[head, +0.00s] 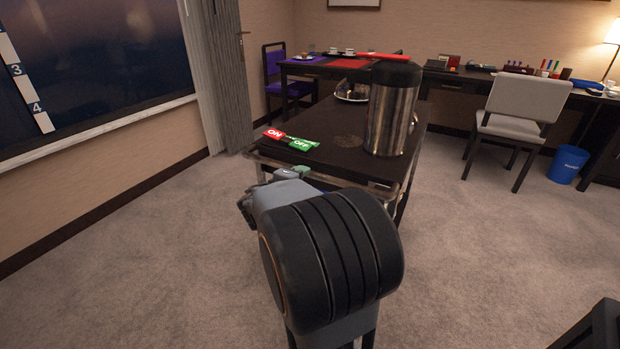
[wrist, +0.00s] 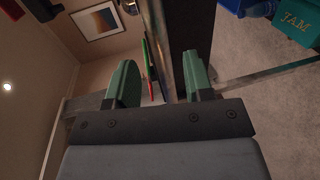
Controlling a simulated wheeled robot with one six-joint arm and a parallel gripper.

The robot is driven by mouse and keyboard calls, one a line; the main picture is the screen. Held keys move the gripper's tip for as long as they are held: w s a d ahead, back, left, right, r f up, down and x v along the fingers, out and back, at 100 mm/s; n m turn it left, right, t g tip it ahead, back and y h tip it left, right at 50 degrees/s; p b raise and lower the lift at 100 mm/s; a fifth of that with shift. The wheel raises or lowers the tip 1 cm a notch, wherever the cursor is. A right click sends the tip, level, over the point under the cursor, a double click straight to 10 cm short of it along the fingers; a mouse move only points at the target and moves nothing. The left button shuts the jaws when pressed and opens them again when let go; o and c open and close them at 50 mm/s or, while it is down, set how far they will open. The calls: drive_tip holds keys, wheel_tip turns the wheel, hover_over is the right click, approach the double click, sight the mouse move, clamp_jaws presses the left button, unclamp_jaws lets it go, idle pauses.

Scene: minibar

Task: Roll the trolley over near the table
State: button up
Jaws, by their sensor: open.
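The trolley (head: 330,140) has a dark top on a metal frame and stands in front of me. On it are a tall steel urn (head: 390,112) with a black lid, a silver tray (head: 352,93), a red ON sign (head: 274,133) and a green OFF sign (head: 304,144). My gripper (head: 284,174) is at the trolley's near edge, partly hidden by my arm. In the wrist view its green fingers (wrist: 160,84) are apart, with a metal rail (wrist: 163,45) of the trolley showing between them. I cannot tell whether they touch it. The long dark table (head: 455,83) stands along the back wall.
A grey chair (head: 514,108) and a blue bin (head: 567,164) stand by the table at right. A purple chair (head: 285,75) is at its left end. A curtain (head: 226,70) hangs at left. Carpet (head: 500,240) is open right of the trolley.

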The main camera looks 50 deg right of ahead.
sight(310, 174)
drive_tip(key=shift+b+x, duration=0.35)
drive_tip(key=shift+x, duration=2.25)
drive_tip(key=shift+c, duration=0.2)
clamp_jaws()
